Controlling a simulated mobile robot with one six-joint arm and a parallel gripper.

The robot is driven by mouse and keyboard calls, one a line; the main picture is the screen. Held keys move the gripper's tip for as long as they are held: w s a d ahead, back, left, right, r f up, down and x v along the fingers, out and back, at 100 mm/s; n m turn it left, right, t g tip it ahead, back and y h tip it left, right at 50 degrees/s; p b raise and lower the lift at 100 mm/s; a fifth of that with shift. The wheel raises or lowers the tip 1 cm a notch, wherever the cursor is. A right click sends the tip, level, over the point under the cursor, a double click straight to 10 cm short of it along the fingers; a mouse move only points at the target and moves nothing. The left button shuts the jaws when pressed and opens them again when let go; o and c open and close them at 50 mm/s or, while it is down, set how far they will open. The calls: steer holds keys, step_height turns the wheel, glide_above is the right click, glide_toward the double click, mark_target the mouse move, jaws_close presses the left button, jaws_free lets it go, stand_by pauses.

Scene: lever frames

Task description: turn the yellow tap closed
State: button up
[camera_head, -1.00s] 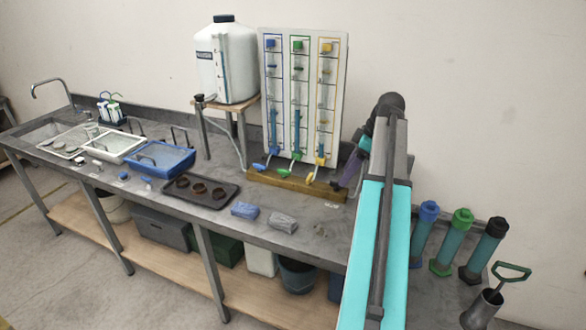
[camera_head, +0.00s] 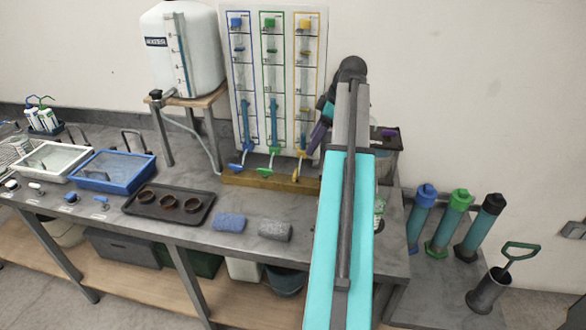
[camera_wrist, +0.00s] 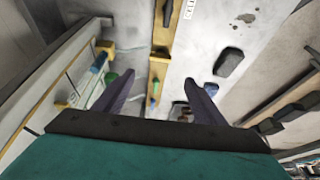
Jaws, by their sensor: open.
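The yellow tap (camera_head: 297,172) is at the foot of the right-hand column of the upright board, above the wooden base strip. Its yellow lever points downward toward the front of the bench. In the head view my gripper (camera_head: 318,136) is beside the yellow column, above and right of the tap. My arm hides part of it.
The green tap (camera_head: 272,160) and blue tap (camera_head: 235,168) stand left of the yellow one. A blue sponge (camera_head: 229,222) and a grey block (camera_head: 275,230) lie in front. A dark tray (camera_head: 130,206) with brown rings is further left. A white tank (camera_head: 205,60) stands behind.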

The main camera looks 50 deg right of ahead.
mark_target(296, 173)
steer(key=shift+w+f, duration=0.1)
steer(key=shift+f, duration=0.05)
steer(key=shift+p+x, duration=1.8)
steer(key=shift+x, duration=4.9)
steer(key=shift+a, duration=0.1)
steer(key=c, duration=0.9)
steer(key=shift+a, duration=0.3)
steer(key=shift+c, duration=0.8)
steer(key=shift+d, duration=0.25)
